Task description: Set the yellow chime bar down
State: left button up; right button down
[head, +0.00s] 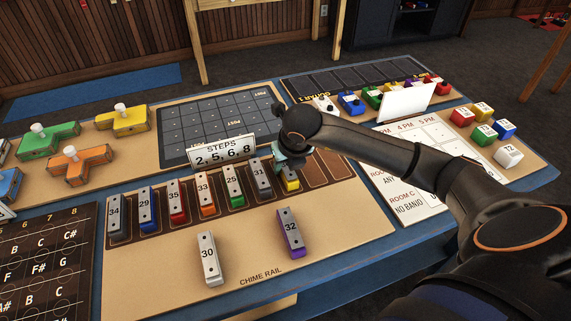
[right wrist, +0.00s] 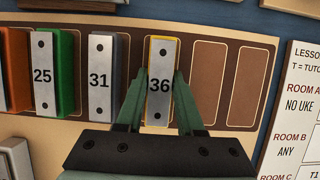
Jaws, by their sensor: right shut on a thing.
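The yellow chime bar (right wrist: 161,62), with a silver top plate marked 36, stands between the two fingers of my right gripper (right wrist: 157,92), which is shut on it. In the head view the yellow bar (head: 291,182) shows below my right gripper (head: 289,160), whose wrist hides part of it. The bar is lined up over the chime rail (right wrist: 217,80), between bar 31 (right wrist: 100,75) and two empty slots. I cannot tell whether its underside touches the rail. My left gripper is not in view.
Several coloured bars fill the rail's left part. White bar 30 (head: 209,259) and purple bar 32 (head: 291,233) lie in front of the rail. A sign reading STEPS (head: 222,152) stands behind it. The lesson board (head: 412,180) lies to the right, under my arm.

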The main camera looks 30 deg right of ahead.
jog(key=shift+f+b, duration=0.25)
jog(key=shift+b, duration=0.05)
jog(key=c, duration=0.5)
grip_release()
jog(key=shift+r, duration=0.1)
jog(key=shift+c, duration=0.2)
jog(key=shift+r+p, duration=0.35)
jog(key=shift+r, duration=0.05)
jog(key=v, duration=1.1)
jog(key=shift+s+r, duration=0.25)
jog(key=shift+s, duration=0.05)
jog(key=shift+a, duration=0.1)
